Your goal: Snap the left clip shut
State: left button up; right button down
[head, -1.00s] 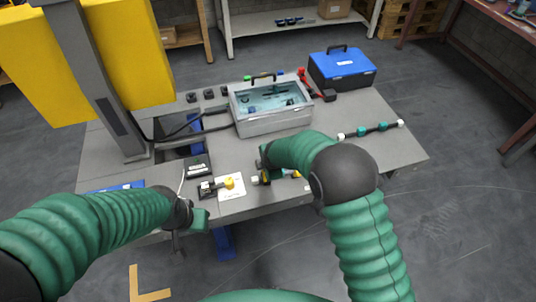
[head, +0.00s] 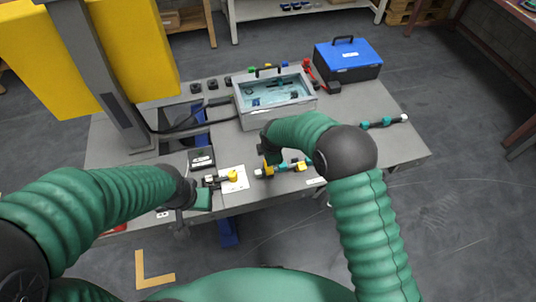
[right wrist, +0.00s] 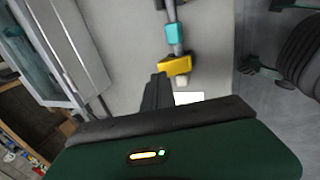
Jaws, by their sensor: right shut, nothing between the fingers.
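A rod with teal and yellow parts lies near the table's front edge. Its left yellow clip (head: 268,170) is right beside my right gripper (head: 268,160), and its right yellow clip (head: 300,167) is by my right forearm. In the right wrist view, one yellow clip (right wrist: 175,66) sits between a teal band (right wrist: 172,33) and a pale rod end (right wrist: 181,81). My right gripper's dark fingers (right wrist: 156,92) are shut and empty next to it; I cannot tell whether they touch. My left gripper (head: 190,205) hangs at the table's front edge; its fingers are unclear.
A white card (head: 236,184) with a yellow-and-black fixture lies left of the rod. A grey open case (head: 275,119) stands behind, a blue toolbox (head: 347,60) at the back right. A second rod (head: 384,122) lies at right. The tabletop between is bare.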

jog(key=shift+s, duration=0.1)
jog(key=shift+r, duration=0.25)
notch_tip(320, 180, up, 14)
jog(key=p, duration=0.3)
jog(key=shift+a+f, duration=0.15)
jog(key=shift+f, duration=0.1)
jog(key=shift+d, duration=0.25)
